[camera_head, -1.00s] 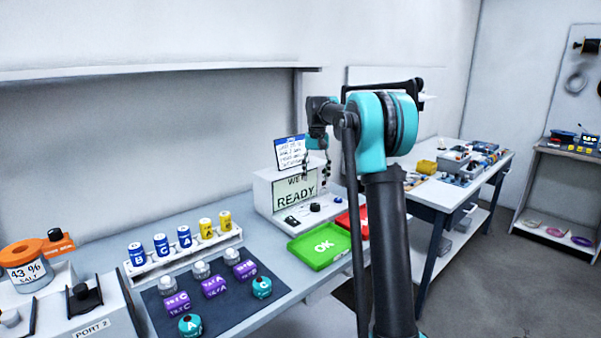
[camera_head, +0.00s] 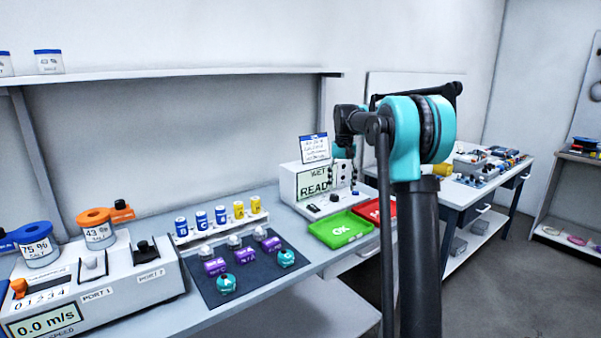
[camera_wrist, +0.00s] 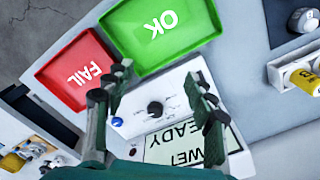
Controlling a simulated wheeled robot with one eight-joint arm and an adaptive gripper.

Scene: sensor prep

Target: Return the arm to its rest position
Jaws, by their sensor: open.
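My arm is raised and folded in the head view, with its teal joint in front of the right side of the bench. My gripper (camera_wrist: 160,95) shows in the wrist view with its two dark fingers wide apart and nothing between them. In the head view my gripper (camera_head: 343,172) hangs in front of the white tester box (camera_head: 290,184). The wrist view looks down past the fingers at the tester's knob panel (camera_wrist: 150,112) and its screen, part of which reads "READY". The fingertips look apart from the box, but the exact gap cannot be told.
A green OK tray (camera_head: 340,229) and a red FAIL tray (camera_head: 373,212) lie beside the tester. A dark mat (camera_head: 215,291) holds several sensors, with a rack of batteries (camera_head: 220,228) behind it. A ported box (camera_head: 110,290) stands left. A wall shelf (camera_head: 170,73) runs above.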

